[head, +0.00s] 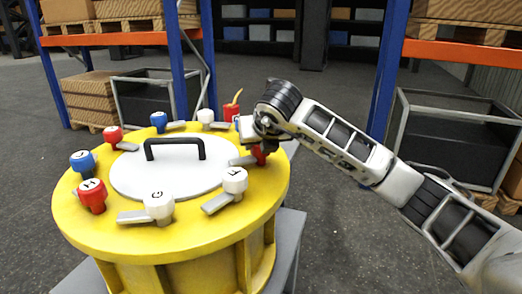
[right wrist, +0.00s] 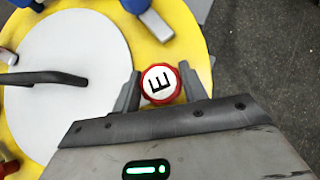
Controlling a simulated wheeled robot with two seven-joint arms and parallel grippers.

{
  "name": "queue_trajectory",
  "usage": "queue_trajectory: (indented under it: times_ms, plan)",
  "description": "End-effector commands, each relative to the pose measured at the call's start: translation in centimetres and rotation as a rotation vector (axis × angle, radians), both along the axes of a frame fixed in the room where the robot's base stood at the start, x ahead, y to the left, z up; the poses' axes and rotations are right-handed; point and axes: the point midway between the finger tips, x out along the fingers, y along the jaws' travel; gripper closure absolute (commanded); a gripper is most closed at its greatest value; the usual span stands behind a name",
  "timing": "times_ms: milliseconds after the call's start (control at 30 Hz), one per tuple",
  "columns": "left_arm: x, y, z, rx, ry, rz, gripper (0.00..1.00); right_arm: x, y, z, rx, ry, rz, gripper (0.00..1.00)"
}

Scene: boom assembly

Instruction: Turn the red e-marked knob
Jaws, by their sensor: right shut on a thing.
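The red knob marked E (right wrist: 160,86) sits on the yellow rim of the round drum, right of the white lid. My right gripper (right wrist: 160,90) is around it, one finger on each side, shut on it. In the head view my right gripper (head: 262,140) reaches down to the drum's right side and mostly hides the red knob (head: 258,156), of which a small red part shows. My left gripper is in neither view.
The yellow drum (head: 180,250) bears several other red, white and blue knobs with grey levers around its white lid (head: 140,180). A black handle (head: 175,142) stands on the lid.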

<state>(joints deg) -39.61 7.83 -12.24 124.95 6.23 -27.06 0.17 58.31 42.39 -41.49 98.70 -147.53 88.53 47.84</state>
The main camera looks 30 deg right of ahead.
Motion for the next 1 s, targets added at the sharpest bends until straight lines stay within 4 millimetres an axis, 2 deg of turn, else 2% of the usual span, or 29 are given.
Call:
queue_trajectory:
  times_ms: [33, 267, 500, 1000]
  plan:
    - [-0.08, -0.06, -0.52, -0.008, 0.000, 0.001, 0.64, 0.07, 0.17, -0.18, 0.002, -0.004, -0.041, 0.80]
    - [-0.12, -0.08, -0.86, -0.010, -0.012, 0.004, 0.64, 0.07, 0.11, -0.08, 0.002, -0.002, -0.235, 0.80]
    - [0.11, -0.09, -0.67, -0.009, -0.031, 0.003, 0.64, 0.07, 0.11, -0.01, 0.002, -0.001, -0.376, 0.80]
    - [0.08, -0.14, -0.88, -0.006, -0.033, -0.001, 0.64, 0.03, 0.04, 0.05, 0.003, 0.001, -0.470, 0.80]
